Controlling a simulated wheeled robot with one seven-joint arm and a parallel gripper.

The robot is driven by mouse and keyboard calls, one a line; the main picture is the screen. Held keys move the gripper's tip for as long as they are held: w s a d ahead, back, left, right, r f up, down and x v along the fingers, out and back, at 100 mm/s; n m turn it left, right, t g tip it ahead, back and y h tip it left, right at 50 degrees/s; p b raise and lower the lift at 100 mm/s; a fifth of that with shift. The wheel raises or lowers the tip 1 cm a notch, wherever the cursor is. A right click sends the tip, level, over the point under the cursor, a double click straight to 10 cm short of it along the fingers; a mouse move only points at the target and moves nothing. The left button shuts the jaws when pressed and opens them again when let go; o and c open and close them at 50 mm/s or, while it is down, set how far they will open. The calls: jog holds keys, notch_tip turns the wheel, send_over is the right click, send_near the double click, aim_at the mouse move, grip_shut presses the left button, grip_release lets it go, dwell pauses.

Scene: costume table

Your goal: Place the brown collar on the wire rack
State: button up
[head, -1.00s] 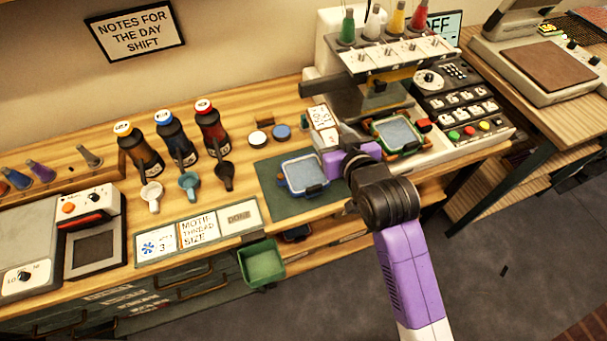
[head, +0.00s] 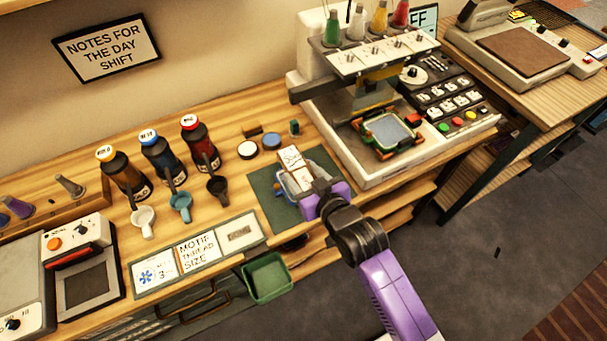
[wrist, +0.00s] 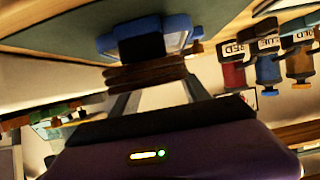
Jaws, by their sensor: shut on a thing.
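My gripper (head: 318,190) is over the green mat beside the blue hoop. It is shut on a brown, layered thing, which I take to be the brown collar (wrist: 145,75), between the two fingers in the wrist view. In the head view a pale lettered piece with brownish edges (head: 290,160) sticks out past the fingers; it seems to be part of the held thing. The blue hoop (wrist: 178,30) shows just beyond in the wrist view. A dark wire mesh, likely the wire rack (head: 545,12), is at the top right, partly cut off.
The embroidery machine (head: 370,60) stands right of the mat (head: 262,185), with a green hoop (head: 390,132) on it. Bottles (head: 163,160) and small cups stand at the left. A heat press (head: 520,55) occupies the right table. A green bin (head: 267,278) hangs at the front edge.

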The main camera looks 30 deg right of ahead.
jog(key=shift+f, duration=0.15)
jog(key=o, duration=1.5)
jog(key=shift+s+r, duration=0.1)
jog(key=shift+r, duration=0.1)
jog(key=b+v, duration=0.1)
jog(key=v, duration=1)
jog(key=shift+s+r, duration=0.15)
jog(key=shift+s, duration=0.2)
jog(key=shift+s, duration=0.15)
